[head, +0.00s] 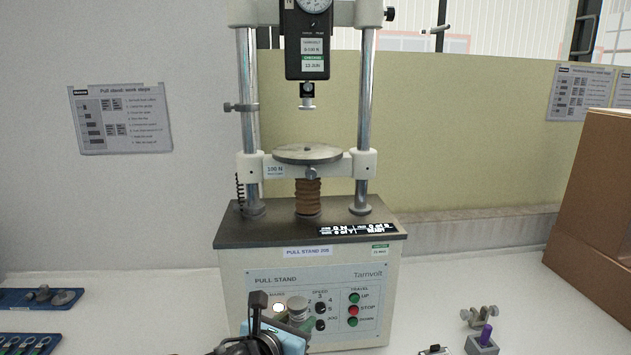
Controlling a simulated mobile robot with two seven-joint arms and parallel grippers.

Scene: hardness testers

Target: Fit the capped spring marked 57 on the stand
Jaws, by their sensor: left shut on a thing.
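The pull stand (229,236) stands in the middle, with two steel columns and a round steel plate (307,153) on its crosshead. A force gauge (307,45) hangs above the plate, with a small fitting (307,103) at its lower end. There is open space between fitting and plate. My left gripper (279,325) is low in front of the stand's control panel. It is shut on a small piece with a silver, round top (298,306), seemingly the capped spring. Its lower part is hidden and no 57 can be read. My right gripper is out of view.
Blue trays (38,299) with small fittings lie at left. A grey block with a purple peg (486,335) and a grey clamp piece (480,316) sit at lower right. A cardboard box (593,195) stands far right. The bench beside the stand is mostly clear.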

